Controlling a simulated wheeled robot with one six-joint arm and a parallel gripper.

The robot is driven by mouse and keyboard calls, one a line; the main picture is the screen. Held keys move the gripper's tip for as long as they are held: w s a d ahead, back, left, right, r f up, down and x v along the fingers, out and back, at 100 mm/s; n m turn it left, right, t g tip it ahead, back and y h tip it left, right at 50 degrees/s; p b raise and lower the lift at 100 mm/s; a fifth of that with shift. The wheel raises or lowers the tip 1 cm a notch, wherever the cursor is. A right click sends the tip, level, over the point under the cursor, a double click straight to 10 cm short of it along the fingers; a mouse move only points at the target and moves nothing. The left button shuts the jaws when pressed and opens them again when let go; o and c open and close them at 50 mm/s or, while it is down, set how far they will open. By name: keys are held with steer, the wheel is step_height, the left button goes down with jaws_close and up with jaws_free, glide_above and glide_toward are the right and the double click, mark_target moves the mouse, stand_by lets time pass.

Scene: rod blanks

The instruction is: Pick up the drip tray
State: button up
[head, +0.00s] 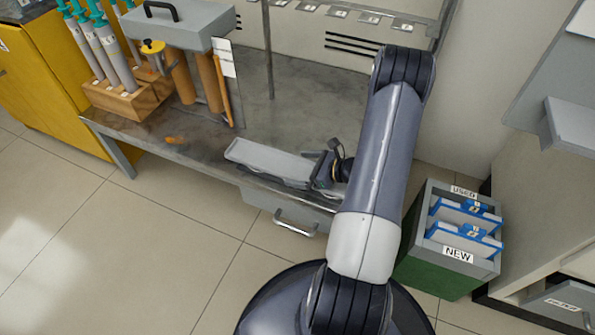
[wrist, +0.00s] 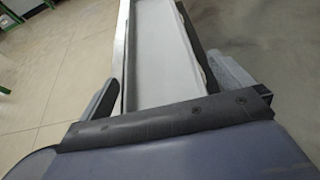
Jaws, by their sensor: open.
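The drip tray (head: 265,158) is a long, shallow, pale grey tray at the front edge of the bench in the head view. In the wrist view the drip tray (wrist: 163,60) runs away from me, with a raised rim along its sides. My gripper (head: 314,168) is at the tray's right end. In the wrist view my gripper (wrist: 160,68) is open, with one finger on each side of the tray. I cannot tell whether either finger touches it. The near end of the tray is hidden by the gripper body.
The grey bench (head: 200,140) has a wooden rack (head: 130,100) of syringe-like tubes and a grey box (head: 180,25) at left. A drawer (head: 290,215) with a handle is under the front edge. A bin marked USED and NEW (head: 455,235) stands at right. The tiled floor in front is clear.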

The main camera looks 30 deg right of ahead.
steer(key=shift+c, duration=0.2)
steer(key=c, duration=1.1)
steer(key=shift+r, duration=0.1)
